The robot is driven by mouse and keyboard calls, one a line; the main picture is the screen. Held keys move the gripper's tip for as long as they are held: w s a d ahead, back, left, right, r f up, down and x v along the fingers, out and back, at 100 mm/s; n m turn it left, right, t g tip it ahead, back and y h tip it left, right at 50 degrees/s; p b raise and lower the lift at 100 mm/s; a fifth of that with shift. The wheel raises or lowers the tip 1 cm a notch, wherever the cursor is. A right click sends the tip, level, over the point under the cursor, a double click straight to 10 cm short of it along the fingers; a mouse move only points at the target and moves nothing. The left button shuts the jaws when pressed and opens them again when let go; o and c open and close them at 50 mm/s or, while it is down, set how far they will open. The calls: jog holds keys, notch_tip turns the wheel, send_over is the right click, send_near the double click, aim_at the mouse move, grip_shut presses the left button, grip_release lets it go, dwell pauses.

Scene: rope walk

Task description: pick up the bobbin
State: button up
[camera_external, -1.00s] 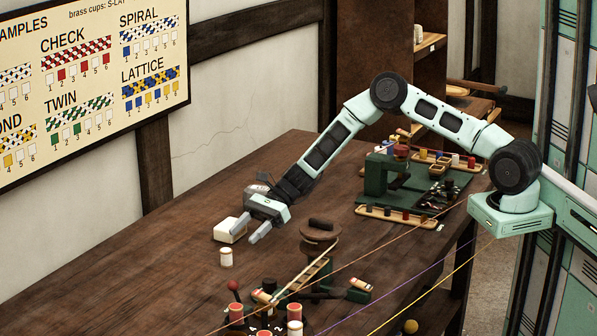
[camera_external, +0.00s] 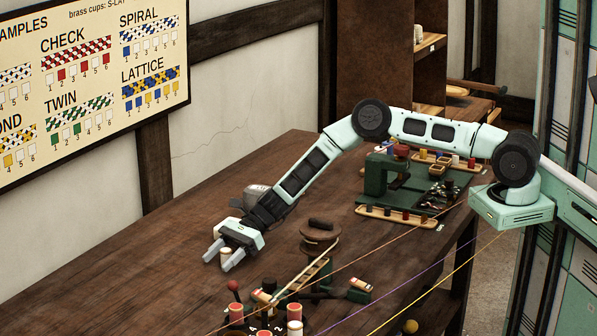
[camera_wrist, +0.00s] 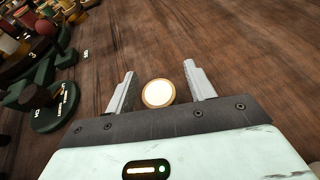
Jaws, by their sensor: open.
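The bobbin (camera_external: 226,256) is a small upright cream-white spool with tan ends on the dark wooden bench. My gripper (camera_external: 222,259) is low over the bench, its two grey fingers open on either side of the bobbin. In the wrist view the bobbin (camera_wrist: 158,93) shows its pale round top between the fingers of my gripper (camera_wrist: 160,80), nearer the palm than the fingertips. Small gaps show on both sides, and neither finger appears to touch it.
A braiding stand with several coloured bobbins (camera_external: 294,311) stands at the front, with a brown reel (camera_external: 320,236) behind it. A green machine (camera_external: 378,180) and bobbin tray (camera_external: 397,217) are farther right. A grey object (camera_external: 258,197) lies behind my wrist. The bench left of my gripper is clear.

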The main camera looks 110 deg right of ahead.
jog(key=shift+c, duration=0.3)
jog(key=c, duration=1)
